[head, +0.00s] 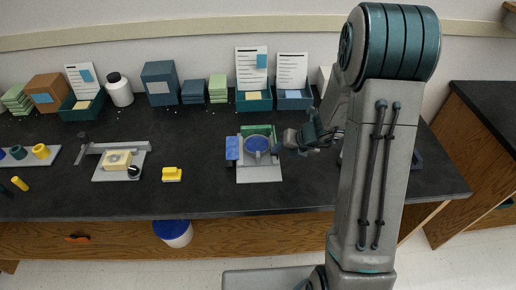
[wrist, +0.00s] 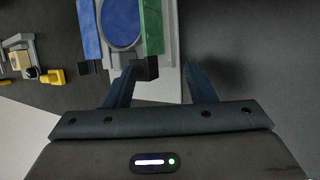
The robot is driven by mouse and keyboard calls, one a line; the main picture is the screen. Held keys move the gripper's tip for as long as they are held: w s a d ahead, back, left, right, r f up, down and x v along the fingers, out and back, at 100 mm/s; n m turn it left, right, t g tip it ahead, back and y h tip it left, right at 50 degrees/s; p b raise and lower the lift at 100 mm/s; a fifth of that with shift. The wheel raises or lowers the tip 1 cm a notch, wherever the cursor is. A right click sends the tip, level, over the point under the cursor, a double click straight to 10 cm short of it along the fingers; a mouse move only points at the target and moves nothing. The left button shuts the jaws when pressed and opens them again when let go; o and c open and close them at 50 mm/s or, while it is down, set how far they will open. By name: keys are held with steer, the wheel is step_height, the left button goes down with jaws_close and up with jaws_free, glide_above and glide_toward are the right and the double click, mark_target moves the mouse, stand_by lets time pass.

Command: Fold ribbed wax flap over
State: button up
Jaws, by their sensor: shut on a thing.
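The fixture's grey base plate (head: 260,174) lies on the dark bench and carries a round blue disc (head: 257,144). A blue flap (head: 232,148) is on its left and a green flap (head: 258,130) at its back. In the wrist view the blue flap (wrist: 88,28) and green flap (wrist: 152,25) stand either side of the disc (wrist: 121,22). Ribs are too small to make out. My gripper (head: 284,142) is at the fixture's right side. In the wrist view my gripper (wrist: 160,82) has a black tab (wrist: 147,68) at the green flap's near end, against its left finger.
A yellow block (head: 172,174) and a plate with a black knob (head: 134,172) lie to the left. Boxes, a white jar (head: 119,89) and card holders (head: 254,100) line the back. The bench in front of the fixture is clear.

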steer(key=shift+o, duration=1)
steer(key=shift+s+d+f, duration=0.1)
steer(key=shift+s+f, duration=0.15)
steer(key=shift+f, duration=0.3)
steer(key=shift+s, duration=0.2)
steer(key=shift+c, duration=0.4)
steer(key=shift+s+d+r, duration=0.1)
steer(key=shift+s+r, duration=0.25)
steer(key=shift+s, duration=0.45)
steer(key=shift+c, duration=1.1)
steer(key=r+p, duration=0.1)
steer(key=s+r+p, duration=0.1)
steer(key=r+p, duration=0.1)
steer(key=s+r+p, duration=0.1)
steer(key=r, duration=0.1)
steer(key=shift+d+r, duration=0.2)
